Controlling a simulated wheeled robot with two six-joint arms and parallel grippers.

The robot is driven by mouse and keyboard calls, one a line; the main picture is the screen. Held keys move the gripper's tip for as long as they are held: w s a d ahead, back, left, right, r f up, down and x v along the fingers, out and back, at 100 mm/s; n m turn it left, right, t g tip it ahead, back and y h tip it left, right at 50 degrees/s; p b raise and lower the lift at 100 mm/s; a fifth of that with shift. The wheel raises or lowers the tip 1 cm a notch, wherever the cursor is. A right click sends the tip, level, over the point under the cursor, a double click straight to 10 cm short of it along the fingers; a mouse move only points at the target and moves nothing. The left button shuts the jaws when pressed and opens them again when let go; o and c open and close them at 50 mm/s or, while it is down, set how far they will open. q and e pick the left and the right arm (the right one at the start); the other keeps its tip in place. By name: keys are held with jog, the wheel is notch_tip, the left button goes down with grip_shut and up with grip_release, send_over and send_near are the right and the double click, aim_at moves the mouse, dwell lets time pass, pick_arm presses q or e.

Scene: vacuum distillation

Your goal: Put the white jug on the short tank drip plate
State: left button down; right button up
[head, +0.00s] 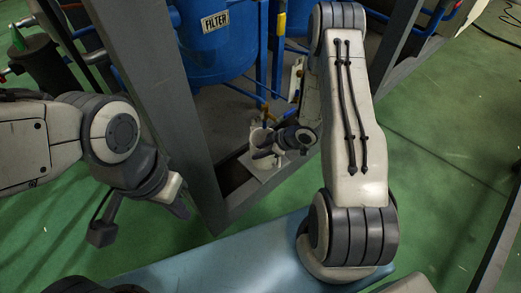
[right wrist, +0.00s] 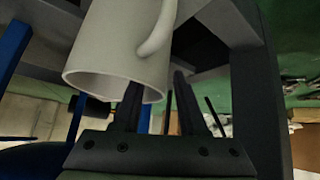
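The white jug (head: 257,137) stands on or just over a pale square plate (head: 268,166) below the blue filter tank; the exact contact cannot be told. My right gripper (head: 268,152) is beside the jug. In the right wrist view the jug (right wrist: 110,50) appears with its open rim downward in the picture and its handle (right wrist: 158,38) near the fingers. The right gripper (right wrist: 158,90) has its fingers apart, with the handle not clamped between them. My left gripper (head: 178,205) is at the left, away from the jug, its fingers hardly visible.
The blue tank labelled FILTER (head: 215,45) and blue pipes stand behind the plate. A thick grey frame post (head: 155,90) rises at the left of the plate. Green floor (head: 440,190) is clear at right. A light blue surface (head: 225,265) is in front.

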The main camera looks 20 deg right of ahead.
jog(key=shift+r, duration=0.25)
jog(key=p+v, duration=0.7)
jog(key=v, duration=0.5)
jog(key=shift+s+f, duration=0.1)
